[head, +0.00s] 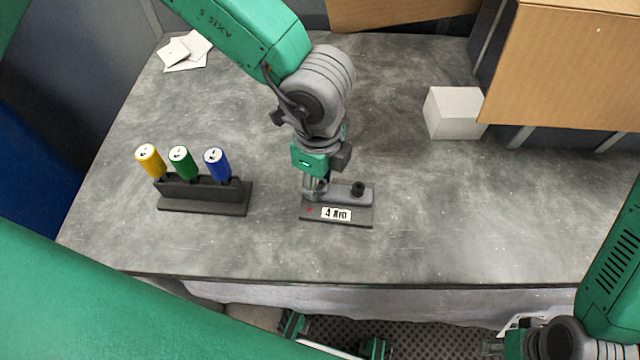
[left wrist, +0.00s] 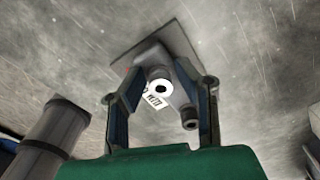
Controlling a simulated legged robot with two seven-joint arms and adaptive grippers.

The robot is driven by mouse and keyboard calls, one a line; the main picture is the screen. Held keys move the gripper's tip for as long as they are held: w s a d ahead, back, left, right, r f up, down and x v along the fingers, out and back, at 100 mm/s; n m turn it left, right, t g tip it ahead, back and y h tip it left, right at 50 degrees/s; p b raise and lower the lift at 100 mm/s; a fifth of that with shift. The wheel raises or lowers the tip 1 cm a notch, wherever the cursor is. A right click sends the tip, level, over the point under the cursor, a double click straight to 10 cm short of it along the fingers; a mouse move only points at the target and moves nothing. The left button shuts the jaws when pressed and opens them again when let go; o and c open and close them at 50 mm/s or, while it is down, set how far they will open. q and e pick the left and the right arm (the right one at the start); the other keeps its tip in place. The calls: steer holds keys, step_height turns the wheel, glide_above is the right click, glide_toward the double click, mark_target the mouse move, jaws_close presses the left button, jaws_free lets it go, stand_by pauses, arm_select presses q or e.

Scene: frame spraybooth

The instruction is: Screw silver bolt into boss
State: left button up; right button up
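A flat dark plate (head: 345,217) with a label and a small red mark lies on the table. I cannot tell whether this is the silver bolt's head or the boss. My right gripper (head: 503,346) is low at the bottom right, its fingers not clear.
A black rack (head: 205,199) with yellow, green and blue handled tools stands to the left. A white box (head: 455,112) and cardboard boxes (head: 565,65) are at the back right. Paper sheets (head: 186,50) lie at the back left. The table is clear right of the plate.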

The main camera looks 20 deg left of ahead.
arm_select(q)
jaws_close()
steer(key=m+p, duration=0.2)
steer(key=p, duration=0.1)
steer(key=shift+s+r, duration=0.1)
steer(key=shift+r, duration=0.05)
steer(key=shift+m+p, duration=0.65)
steer(key=shift+m, duration=0.35)
steer(key=shift+f+m, duration=0.3)
